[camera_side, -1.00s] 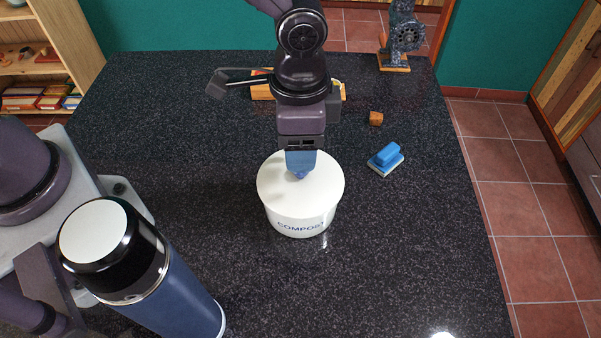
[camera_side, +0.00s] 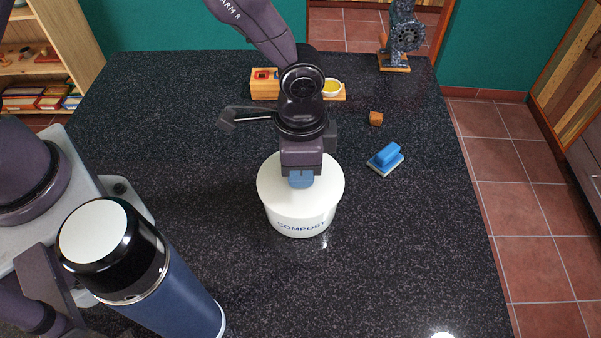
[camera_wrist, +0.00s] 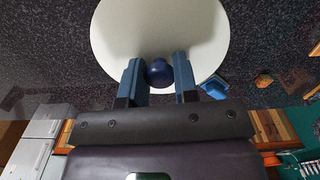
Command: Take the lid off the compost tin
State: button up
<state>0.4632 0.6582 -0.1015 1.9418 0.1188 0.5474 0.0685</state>
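The compost tin (camera_side: 300,224) is a white round tub with "COMPOST" on its front, standing on the dark speckled worktop. Its white lid (camera_side: 326,190) is on it. In the wrist view the lid (camera_wrist: 160,30) fills the top middle, with a dark blue round knob (camera_wrist: 159,72). My gripper (camera_side: 300,182) is low over the lid, fingers pointing down. In the wrist view my gripper (camera_wrist: 158,75) has its two blue fingers apart, one on each side of the knob, with small gaps visible. In the side view the knob is hidden by the gripper.
A blue-handled scrubber (camera_side: 386,156) and a small brown wooden block (camera_side: 376,118) lie right of the tin. A wooden box (camera_side: 264,84) and a yellow-filled bowl (camera_side: 332,87) stand behind. A large blue flask (camera_side: 165,290) is front left. The worktop front right is clear.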

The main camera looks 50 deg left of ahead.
jog(key=shift+c, duration=0.8)
